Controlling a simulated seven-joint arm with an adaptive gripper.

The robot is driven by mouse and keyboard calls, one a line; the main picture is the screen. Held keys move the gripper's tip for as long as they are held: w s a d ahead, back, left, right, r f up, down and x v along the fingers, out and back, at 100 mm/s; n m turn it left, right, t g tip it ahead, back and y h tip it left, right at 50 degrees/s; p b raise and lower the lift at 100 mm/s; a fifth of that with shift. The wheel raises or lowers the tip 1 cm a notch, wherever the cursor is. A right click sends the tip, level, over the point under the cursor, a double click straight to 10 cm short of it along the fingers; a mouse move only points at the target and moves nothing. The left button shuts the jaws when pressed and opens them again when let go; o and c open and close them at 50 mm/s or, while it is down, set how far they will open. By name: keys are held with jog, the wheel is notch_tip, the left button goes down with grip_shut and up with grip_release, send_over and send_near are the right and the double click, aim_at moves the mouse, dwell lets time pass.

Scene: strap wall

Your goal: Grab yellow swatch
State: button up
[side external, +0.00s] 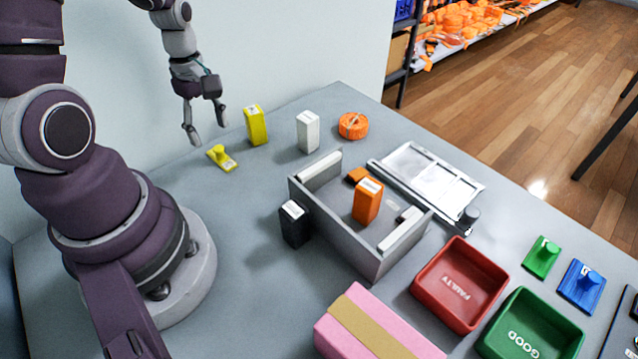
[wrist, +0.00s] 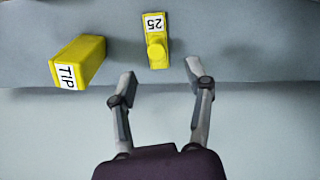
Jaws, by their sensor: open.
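The yellow swatch (side external: 222,158) lies flat on the table near the wall, a small plate with a round knob. In the wrist view the swatch (wrist: 156,45) shows a white label reading 25, just beyond the fingertips and roughly between their lines. My gripper (side external: 206,132) is open and empty, above the table and close to the swatch. It also shows in the wrist view (wrist: 160,75) with its fingers spread. A yellow block (side external: 256,125) stands to the right of the swatch; in the wrist view this block (wrist: 82,60) is labelled TIP and sits to the left.
A white block (side external: 307,132) and orange roll (side external: 353,125) stand farther right. A grey open box (side external: 345,240) holds an orange block (side external: 367,200). A black block (side external: 294,224) stands beside it. Red (side external: 459,285) and green (side external: 530,325) bins are at front. The wall is close behind the swatch.

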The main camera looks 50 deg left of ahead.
aim_at(218, 148)
jog(key=f, duration=0.4)
jog(key=shift+w+d+f, duration=0.2)
jog(key=shift+d+f, duration=0.05)
grip_shut()
